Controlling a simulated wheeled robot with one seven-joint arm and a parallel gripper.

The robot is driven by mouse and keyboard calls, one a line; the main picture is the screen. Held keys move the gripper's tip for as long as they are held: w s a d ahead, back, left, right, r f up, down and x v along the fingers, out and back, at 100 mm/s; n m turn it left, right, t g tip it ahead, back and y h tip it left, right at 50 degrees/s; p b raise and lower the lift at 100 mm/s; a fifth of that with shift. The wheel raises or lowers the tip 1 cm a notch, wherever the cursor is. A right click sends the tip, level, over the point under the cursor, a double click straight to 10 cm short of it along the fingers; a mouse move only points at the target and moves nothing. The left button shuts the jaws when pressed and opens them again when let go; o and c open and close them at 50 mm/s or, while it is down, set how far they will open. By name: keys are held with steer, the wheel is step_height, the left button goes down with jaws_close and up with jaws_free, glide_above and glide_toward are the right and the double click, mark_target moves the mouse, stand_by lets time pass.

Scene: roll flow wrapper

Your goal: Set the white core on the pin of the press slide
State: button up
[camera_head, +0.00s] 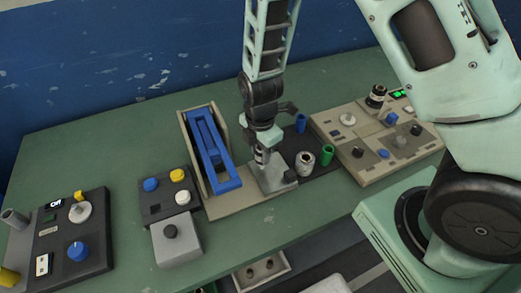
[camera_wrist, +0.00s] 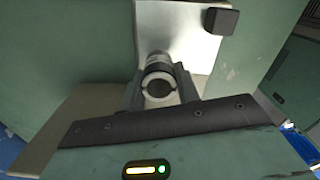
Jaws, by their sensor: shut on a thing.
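My gripper (camera_head: 262,150) hangs low over the metal press slide (camera_head: 275,182), in front of the blue lever frame. In the wrist view my gripper (camera_wrist: 159,82) is shut on the white core (camera_wrist: 157,65), a short pale ring with dark shading and an open bore facing the camera. The core also shows small below my gripper in the head view (camera_head: 260,156). The slide plate (camera_wrist: 180,25) is bright in the wrist view, with a black knob (camera_wrist: 220,20) at its corner. The pin is hidden, and I cannot tell whether the core touches it.
A pale grey cylinder (camera_head: 305,162), a green cylinder (camera_head: 327,155) and a blue cylinder (camera_head: 301,122) stand on a dark pad just right of the slide. A beige control panel (camera_head: 345,135) lies beyond. The blue lever (camera_head: 212,155) stands close on the left.

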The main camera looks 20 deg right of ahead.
steer(key=shift+f, duration=0.15)
steer(key=shift+f+b, duration=0.7)
steer(key=shift+f, duration=0.3)
stand_by(0.5)
steer(key=o, duration=1.5)
step_height(320, 180, up, 8)
steer(key=p, duration=0.6)
